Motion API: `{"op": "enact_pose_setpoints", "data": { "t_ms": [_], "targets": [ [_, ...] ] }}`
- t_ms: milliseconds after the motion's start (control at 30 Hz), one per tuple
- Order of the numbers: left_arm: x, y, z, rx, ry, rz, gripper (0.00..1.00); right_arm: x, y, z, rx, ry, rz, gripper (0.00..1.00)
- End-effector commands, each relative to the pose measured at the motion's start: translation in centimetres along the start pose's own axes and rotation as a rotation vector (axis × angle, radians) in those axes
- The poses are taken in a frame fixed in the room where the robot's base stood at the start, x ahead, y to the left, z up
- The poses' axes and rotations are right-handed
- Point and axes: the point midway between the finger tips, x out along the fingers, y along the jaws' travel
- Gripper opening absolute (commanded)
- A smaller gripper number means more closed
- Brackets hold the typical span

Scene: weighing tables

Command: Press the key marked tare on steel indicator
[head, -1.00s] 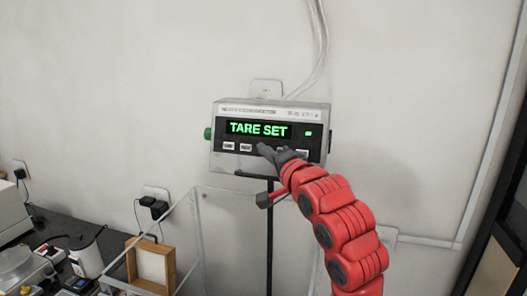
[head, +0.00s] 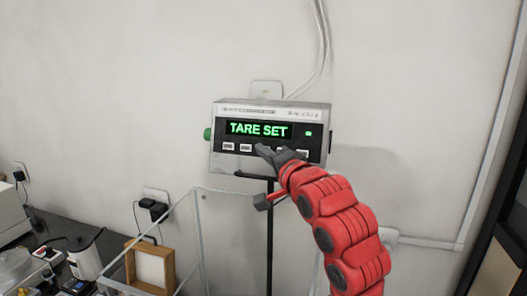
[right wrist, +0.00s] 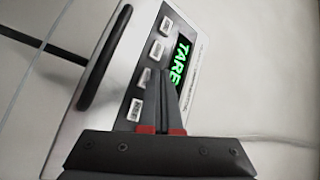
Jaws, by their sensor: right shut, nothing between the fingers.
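The steel indicator (head: 219,162) is a grey box with a black front on a dark post by the wall. Its lit green display (head: 258,129) reads TARE SET. A row of pale keys (head: 229,146) runs below it; their labels are too small to read. My right gripper (head: 262,150) is shut and empty, its tips at the middle of the key row, hiding part of it. In the right wrist view, the shut fingers (right wrist: 168,88) lie in front of the indicator face, beside the keys (right wrist: 143,77). I cannot tell whether they touch. My left gripper is not in view.
A clear-walled enclosure (head: 197,225) stands below and left of the indicator. A wooden-framed box (head: 131,266), a white jug (head: 85,262) and other equipment crowd the dark table at lower left. Cables (head: 322,50) run up the wall above the indicator.

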Motion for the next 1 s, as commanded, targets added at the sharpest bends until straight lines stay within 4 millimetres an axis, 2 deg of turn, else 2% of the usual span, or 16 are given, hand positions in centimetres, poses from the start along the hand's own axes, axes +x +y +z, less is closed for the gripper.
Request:
{"op": "enact_pose_setpoints", "data": {
  "t_ms": [167, 600, 1000],
  "targets": [
    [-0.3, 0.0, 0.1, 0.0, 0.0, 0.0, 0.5, -0.4, -0.3, 0.4, -0.001, -0.001, -0.002, 0.0],
    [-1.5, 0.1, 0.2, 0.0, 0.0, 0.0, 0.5, -3.3, -2.5, 2.4, -0.002, 0.0, -0.005, 0.0],
    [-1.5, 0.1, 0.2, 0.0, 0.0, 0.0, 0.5, -3.5, -2.6, 2.5, 0.0, 0.0, 0.0, 0.0]
  ]
}}
